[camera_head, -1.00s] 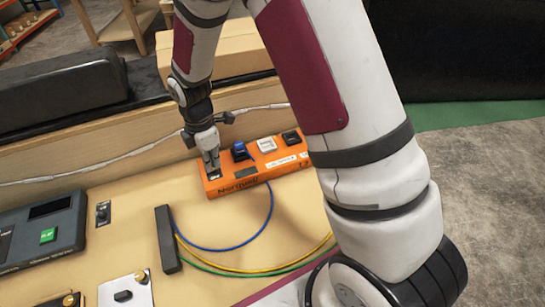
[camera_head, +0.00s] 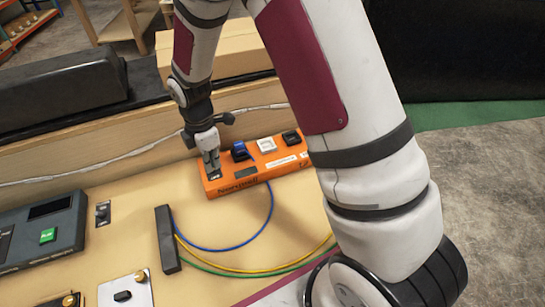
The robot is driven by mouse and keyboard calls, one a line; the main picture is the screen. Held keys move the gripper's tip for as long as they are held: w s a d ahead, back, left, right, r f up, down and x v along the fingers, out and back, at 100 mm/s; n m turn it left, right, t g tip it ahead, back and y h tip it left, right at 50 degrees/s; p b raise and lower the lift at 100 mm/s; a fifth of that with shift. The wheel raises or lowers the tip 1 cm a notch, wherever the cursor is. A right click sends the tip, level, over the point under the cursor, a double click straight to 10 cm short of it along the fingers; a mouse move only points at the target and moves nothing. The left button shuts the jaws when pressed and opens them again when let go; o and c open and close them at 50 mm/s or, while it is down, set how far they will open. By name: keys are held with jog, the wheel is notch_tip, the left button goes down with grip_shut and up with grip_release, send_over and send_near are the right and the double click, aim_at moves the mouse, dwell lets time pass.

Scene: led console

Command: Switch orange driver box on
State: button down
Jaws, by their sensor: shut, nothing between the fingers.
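The orange driver box (camera_head: 233,187) lies on the wooden bench against its back wall. Its top carries a blue connector (camera_head: 240,151), a white block (camera_head: 267,145) and a black part (camera_head: 291,137). My gripper (camera_head: 212,171) is shut and points down at the left end of the box's top. Its fingertips are at or just above a small dark part there, which they mostly cover. I cannot tell whether they touch it, nor which way any switch is set.
A dark grey console with a green button (camera_head: 48,235) sits at the left. A black bar (camera_head: 167,239) and blue, yellow and green cables lie in front of the box. A small toggle switch (camera_head: 103,213) and a white plate (camera_head: 126,291) are nearby. A cardboard box (camera_head: 230,56) stands behind.

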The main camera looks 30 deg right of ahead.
aim_at(215, 177)
jog(key=shift+f+b, duration=0.6)
jog(key=shift+f, duration=0.8)
jog(key=shift+w+b, duration=0.3)
jog(key=shift+w, duration=0.3)
jog(key=shift+w+d, duration=0.1)
jog(key=shift+w, duration=0.35)
jog(key=shift+w+b, duration=0.1)
jog(key=shift+b, duration=0.2)
notch_tip(215, 177, up, 7)
jog(key=p, duration=0.3)
jog(key=shift+s+p, duration=0.4)
jog(key=shift+s, duration=0.05)
